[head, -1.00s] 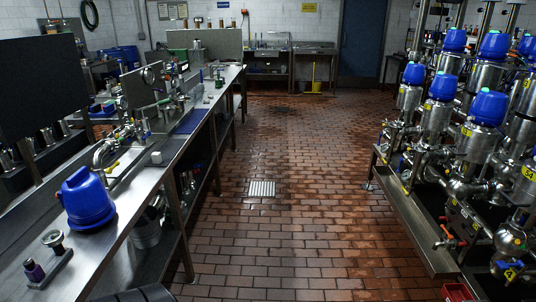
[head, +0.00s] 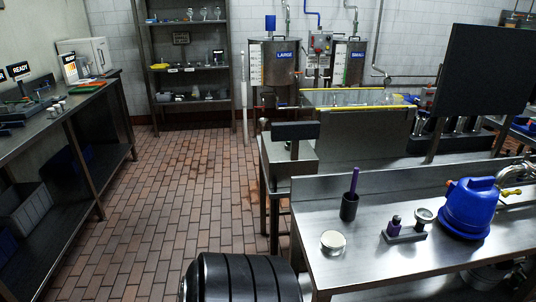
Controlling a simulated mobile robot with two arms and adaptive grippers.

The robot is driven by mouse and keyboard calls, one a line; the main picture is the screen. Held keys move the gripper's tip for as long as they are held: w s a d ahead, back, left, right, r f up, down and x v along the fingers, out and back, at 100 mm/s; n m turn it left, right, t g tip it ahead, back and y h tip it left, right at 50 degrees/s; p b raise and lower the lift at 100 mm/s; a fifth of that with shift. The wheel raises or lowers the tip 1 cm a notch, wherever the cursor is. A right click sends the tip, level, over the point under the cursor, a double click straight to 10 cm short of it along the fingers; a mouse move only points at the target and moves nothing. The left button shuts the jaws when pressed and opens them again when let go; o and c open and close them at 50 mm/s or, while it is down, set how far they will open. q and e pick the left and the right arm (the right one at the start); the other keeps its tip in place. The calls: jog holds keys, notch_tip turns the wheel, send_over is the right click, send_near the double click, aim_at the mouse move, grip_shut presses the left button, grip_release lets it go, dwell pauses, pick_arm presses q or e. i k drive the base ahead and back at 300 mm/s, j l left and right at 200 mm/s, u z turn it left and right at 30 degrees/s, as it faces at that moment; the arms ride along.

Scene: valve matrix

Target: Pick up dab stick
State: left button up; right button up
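A slim purple stick (head: 355,181), which looks like the dab stick, stands nearly upright in a small dark cup (head: 349,207). The cup is near the left end of the steel bench (head: 390,270) at the right. The stick's lower part is hidden inside the cup. Neither of my grippers shows in the head view.
Near the cup are a round silver-lidded tin (head: 332,241), a small stand (head: 404,234) with a purple-capped bottle (head: 395,225), and a blue actuator head (head: 468,208). A dark panel (head: 484,80) rises behind. The tiled floor (head: 170,200) at left is clear.

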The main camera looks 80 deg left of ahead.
aim_at(356, 172)
jog(key=u, duration=1.85)
